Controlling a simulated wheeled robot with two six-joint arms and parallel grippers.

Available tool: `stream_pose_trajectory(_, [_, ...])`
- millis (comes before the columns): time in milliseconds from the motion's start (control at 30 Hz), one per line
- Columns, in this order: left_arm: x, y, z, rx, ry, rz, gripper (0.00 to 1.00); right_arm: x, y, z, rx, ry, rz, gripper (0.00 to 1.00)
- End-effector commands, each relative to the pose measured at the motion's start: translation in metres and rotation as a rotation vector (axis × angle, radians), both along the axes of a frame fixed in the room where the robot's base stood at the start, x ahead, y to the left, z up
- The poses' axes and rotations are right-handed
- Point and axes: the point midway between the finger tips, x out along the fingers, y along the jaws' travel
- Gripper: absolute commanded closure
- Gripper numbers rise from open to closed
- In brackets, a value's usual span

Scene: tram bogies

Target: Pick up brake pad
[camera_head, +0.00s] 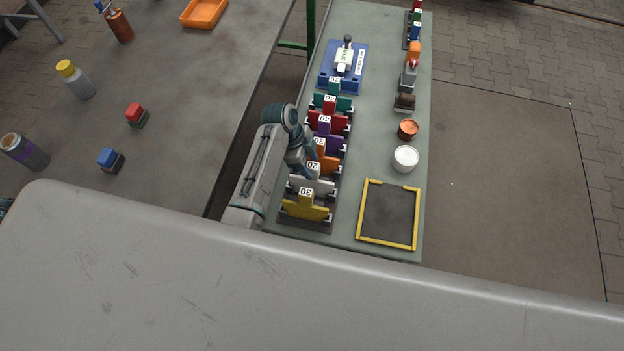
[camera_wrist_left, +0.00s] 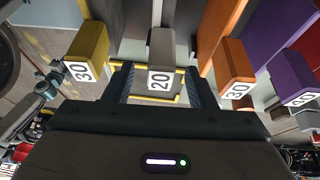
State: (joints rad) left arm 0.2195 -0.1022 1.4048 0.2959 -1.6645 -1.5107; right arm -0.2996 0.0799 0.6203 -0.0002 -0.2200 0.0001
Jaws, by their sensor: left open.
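The brake pads stand in a row in a dark rack on the green bench: yellow "30" (camera_head: 305,211), grey "20" (camera_head: 320,187), orange "30" (camera_head: 329,164), purple (camera_head: 333,144), red (camera_head: 340,122) and green (camera_head: 345,103). My left gripper (camera_head: 307,172) is over the rack at the grey pad. In the left wrist view, its open fingers (camera_wrist_left: 161,88) lie on either side of the grey pad's handle (camera_wrist_left: 161,48), with visible gaps. The yellow (camera_wrist_left: 88,45) and orange (camera_wrist_left: 234,62) handles are just outside the fingers. My right gripper is not in view.
A yellow-framed square (camera_head: 418,216) lies empty at the bench's near right. A white tub (camera_head: 405,158) and a copper-coloured cup (camera_head: 408,129) stand behind it. A blue fixture (camera_head: 326,78) is beyond the rack. Blocks and cans stand on the grey table at left.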

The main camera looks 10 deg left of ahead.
Motion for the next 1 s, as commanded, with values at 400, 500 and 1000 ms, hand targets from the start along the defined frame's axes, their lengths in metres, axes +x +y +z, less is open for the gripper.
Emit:
stream_pose_trajectory(400, [0.001, -0.016, -0.031, 0.0, -0.001, 0.001, 0.49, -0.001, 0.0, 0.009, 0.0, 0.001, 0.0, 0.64])
stream_pose_trajectory(500, [0.001, -0.015, -0.031, 0.0, -0.001, 0.001, 0.49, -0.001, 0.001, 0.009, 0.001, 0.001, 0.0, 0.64])
stream_pose_trajectory(1000, [0.001, -0.016, -0.03, 0.0, -0.001, 0.002, 1.0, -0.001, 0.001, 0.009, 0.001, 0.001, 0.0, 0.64])
